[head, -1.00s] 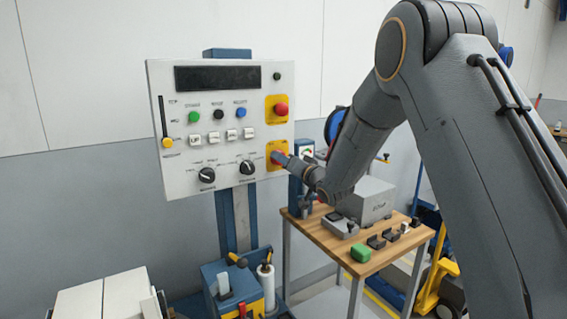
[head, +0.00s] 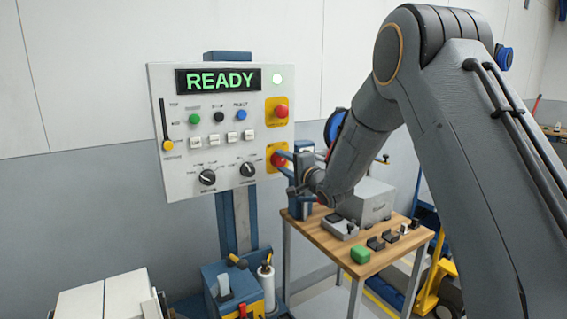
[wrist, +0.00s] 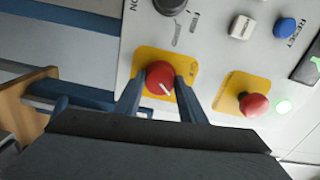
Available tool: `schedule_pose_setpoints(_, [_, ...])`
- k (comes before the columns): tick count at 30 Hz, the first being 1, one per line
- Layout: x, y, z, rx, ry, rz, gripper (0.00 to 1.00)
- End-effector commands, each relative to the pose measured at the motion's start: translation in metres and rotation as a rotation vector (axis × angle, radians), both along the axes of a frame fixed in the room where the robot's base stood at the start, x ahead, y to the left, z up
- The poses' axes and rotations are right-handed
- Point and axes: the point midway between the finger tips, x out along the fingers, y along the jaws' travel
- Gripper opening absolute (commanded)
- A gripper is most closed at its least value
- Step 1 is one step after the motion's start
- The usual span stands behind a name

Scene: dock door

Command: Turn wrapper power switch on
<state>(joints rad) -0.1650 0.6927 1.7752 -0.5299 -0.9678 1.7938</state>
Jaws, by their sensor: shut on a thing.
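The power switch is a red knob (head: 277,158) on the lower yellow plate at the right of the grey control panel (head: 182,186). My gripper (head: 285,164) is at this knob. In the wrist view my gripper (wrist: 160,92) has one finger at each side of the knob, shut on it. The panel's display (head: 218,80) reads READY in green letters, and the lamp (head: 277,79) beside it is lit pale green.
A red mushroom button (head: 281,111) sits on the upper yellow plate, close above the switch. Two black selector knobs (head: 207,177) are to the left. A wooden-topped table (head: 330,251) with several small items stands below my forearm at the right.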

Motion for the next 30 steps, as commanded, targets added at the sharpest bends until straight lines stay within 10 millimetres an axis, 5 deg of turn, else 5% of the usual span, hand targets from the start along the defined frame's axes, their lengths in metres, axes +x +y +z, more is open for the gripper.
schedule_pose_setpoints(24, [0.0001,-0.0009,-0.0009,0.094,0.066,-0.002,0.15])
schedule_pose_setpoints(25, [0.0001,-0.0009,-0.001,0.094,0.066,-0.002,0.42])
schedule_pose_setpoints(27, [0.0001,-0.0009,-0.0009,0.094,0.066,-0.002,0.54])
schedule_pose_setpoints(30, [0.0001,-0.0006,-0.0006,0.094,0.065,-0.001,0.56])
